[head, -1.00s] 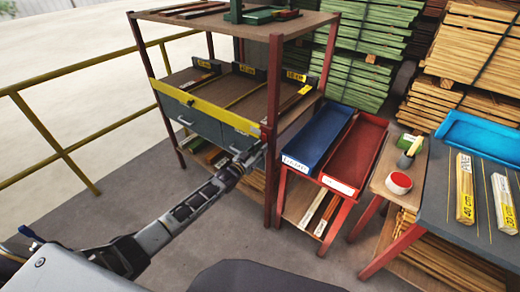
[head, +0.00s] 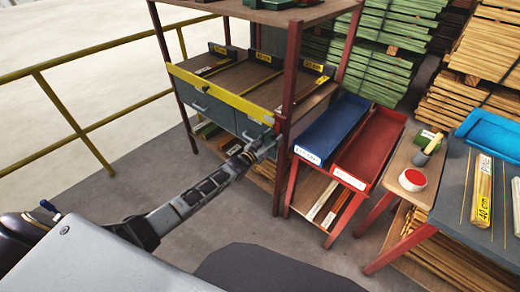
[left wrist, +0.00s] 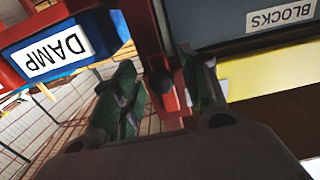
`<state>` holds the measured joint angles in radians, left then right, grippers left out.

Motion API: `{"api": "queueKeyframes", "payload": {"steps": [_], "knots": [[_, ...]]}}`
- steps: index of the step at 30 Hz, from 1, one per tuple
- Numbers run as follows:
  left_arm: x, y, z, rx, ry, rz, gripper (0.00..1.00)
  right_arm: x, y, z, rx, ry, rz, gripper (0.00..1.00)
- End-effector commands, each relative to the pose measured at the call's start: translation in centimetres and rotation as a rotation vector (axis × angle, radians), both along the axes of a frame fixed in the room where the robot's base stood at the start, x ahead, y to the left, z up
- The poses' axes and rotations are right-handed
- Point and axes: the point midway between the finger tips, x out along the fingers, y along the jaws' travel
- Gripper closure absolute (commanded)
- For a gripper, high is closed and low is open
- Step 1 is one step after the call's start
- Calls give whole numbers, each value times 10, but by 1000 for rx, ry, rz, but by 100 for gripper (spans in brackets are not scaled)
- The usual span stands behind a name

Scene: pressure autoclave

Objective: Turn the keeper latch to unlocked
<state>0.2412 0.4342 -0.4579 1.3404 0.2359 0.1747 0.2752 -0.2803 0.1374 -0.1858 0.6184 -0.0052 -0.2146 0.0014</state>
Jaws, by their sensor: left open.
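A yellow bar (head: 218,90) runs across the front of a red-posted rack. At its right end, by the front right post, is a small red fitting that looks like the keeper latch (head: 279,124); its setting is too small to read. My left gripper (head: 270,143) is at this fitting, just below the bar's end. My right gripper is out of view.
Right of the rack stand a blue tray (head: 334,128) and a red tray (head: 369,151) on a stand. Grey drawers (head: 208,108) sit behind the bar. A yellow railing (head: 85,130) is at the left. The floor in front of the rack is clear.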

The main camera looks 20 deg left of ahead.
Motion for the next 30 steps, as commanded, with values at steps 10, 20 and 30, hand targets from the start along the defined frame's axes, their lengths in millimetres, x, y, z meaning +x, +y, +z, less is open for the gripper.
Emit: {"api": "queueKeyframes", "payload": {"steps": [10, 20, 30], "knots": [[-23, 8, -1, -1, 1, 0, 56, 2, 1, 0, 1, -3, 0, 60], [-48, 17, -1, -1, 1, 0, 56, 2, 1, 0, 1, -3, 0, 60], [-73, 27, -1, -1, 1, 0, 56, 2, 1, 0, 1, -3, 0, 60]]}}
